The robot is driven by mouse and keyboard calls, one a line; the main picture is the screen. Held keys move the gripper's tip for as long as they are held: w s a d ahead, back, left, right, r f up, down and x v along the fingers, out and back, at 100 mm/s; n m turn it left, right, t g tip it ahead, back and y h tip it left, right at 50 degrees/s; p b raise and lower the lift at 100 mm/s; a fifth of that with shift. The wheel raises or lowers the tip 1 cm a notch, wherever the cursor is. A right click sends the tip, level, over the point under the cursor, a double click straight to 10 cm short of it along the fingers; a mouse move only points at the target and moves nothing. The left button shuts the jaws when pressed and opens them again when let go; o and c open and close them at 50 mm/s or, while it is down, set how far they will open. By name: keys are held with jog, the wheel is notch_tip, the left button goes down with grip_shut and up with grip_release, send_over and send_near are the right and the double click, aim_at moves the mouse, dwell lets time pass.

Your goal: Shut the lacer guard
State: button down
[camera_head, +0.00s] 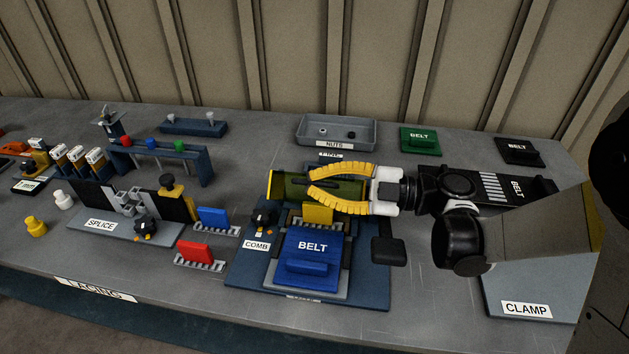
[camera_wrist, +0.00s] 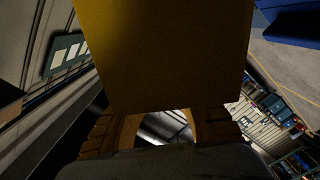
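The lacer guard, an olive see-through panel with a yellow edge (camera_head: 289,187), stands raised above the back of the blue lacer base (camera_head: 376,290). A yellow block (camera_head: 317,213) sits under it, behind the blue BELT block (camera_head: 311,255). My gripper (camera_head: 312,183) reaches in from the right with its yellow fingers across the guard. The fingertips are apart, with the guard showing between the fingers; I cannot tell whether they touch it. In the wrist view a large yellow-brown panel (camera_wrist: 165,55), apparently the guard, fills the middle above my fingers.
A COMB label and black knob (camera_head: 264,218) are at the lacer's left. A NUTS tray (camera_head: 336,130) and green BELT block (camera_head: 420,139) stand behind. The splice fixture (camera_head: 120,225) is at left, the CLAMP plate (camera_head: 530,290) at right. The front table strip is clear.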

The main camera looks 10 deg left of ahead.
jog(key=c, duration=1.5)
grip_release()
jog(key=shift+d, duration=0.1)
jog(key=d, duration=1.2)
jog(key=shift+w, duration=0.3)
jog(key=shift+a, duration=0.1)
